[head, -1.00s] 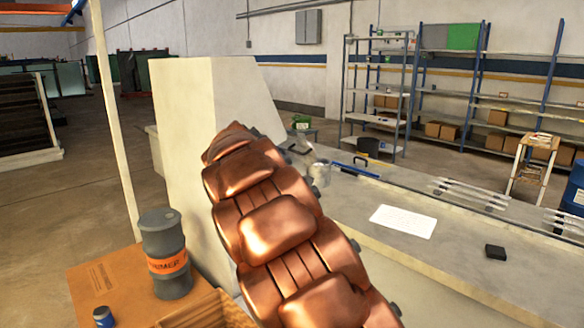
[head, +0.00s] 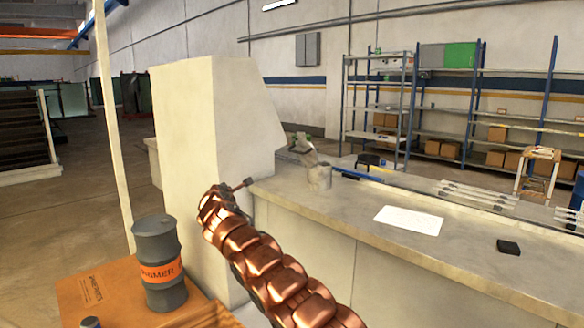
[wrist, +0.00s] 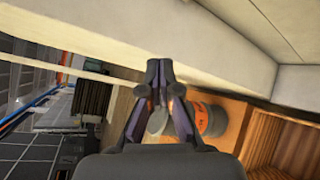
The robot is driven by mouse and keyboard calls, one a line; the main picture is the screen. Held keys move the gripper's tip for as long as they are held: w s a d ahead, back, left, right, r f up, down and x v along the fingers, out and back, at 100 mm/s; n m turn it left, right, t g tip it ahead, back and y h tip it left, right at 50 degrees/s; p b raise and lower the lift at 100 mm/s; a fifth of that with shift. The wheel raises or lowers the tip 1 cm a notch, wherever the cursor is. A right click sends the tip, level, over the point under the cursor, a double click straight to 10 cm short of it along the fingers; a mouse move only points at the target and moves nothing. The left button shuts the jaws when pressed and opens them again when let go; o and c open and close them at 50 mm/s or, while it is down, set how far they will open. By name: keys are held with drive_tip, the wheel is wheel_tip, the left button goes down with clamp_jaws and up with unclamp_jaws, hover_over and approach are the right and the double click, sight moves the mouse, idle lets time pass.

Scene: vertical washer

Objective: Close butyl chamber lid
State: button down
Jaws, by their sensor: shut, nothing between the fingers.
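No butyl chamber lid can be made out for certain in either view. A tall cream machine housing (head: 190,160) with a sloped front stands at the left end of a long counter. My copper arm reaches up from the bottom of the head view, in front of the housing and counter. In the wrist view my gripper (wrist: 160,68) is shut, its dark fingertips together with nothing between them. A pale edge runs just beyond the fingertips. In the head view the fingers cannot be made out clearly.
A grey primer drum (head: 159,265) with an orange label stands on a brown box (head: 92,290); it also shows in the wrist view (wrist: 215,120). A wooden crate (wrist: 292,145) is beside it. The counter (head: 350,205) holds a white sheet (head: 409,220), a black block (head: 508,247) and a grey can (head: 319,178).

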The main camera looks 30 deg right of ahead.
drive_tip(key=s+d+r+m+t+h+b, duration=0.1)
drive_tip(key=s+d+r+t+h+b, duration=0.2)
drive_tip(key=s+d, duration=0.4)
drive_tip(key=s+d+r+m+t+h+b, duration=0.1)
drive_tip(key=s+d+t+b, duration=0.25)
drive_tip(key=d+b, duration=0.4)
drive_tip(key=w+d+r+p, duration=0.5)
drive_tip(key=w+d+p, duration=0.3)
drive_tip(key=p, duration=0.3)
drive_tip(key=shift+d+r+g, duration=0.15)
drive_tip(key=shift+d+g, duration=0.3)
drive_tip(key=shift+d, duration=0.35)
idle(0.4)
